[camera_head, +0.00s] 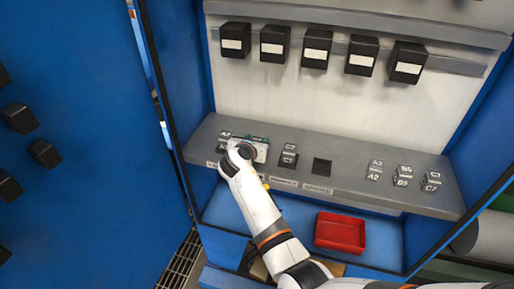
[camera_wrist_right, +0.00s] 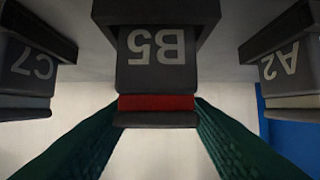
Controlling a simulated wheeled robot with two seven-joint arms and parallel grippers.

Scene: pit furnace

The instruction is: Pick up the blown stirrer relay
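My right gripper (camera_head: 256,141) is at the left group of relays on the grey shelf. In the right wrist view its green fingers (camera_wrist_right: 158,115) are spread apart, one at each side of the dark B5 relay (camera_wrist_right: 155,75) with a red band. I cannot tell whether they touch it. My left gripper is out of view.
An empty dark square socket (camera_head: 321,167) is right of C7. Further right stand another A2 (camera_head: 375,170), B5 (camera_head: 404,175) and C7 (camera_head: 432,181). A red tray (camera_head: 340,233) lies below the shelf. Several black boxes (camera_head: 316,49) hang on the rail above.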

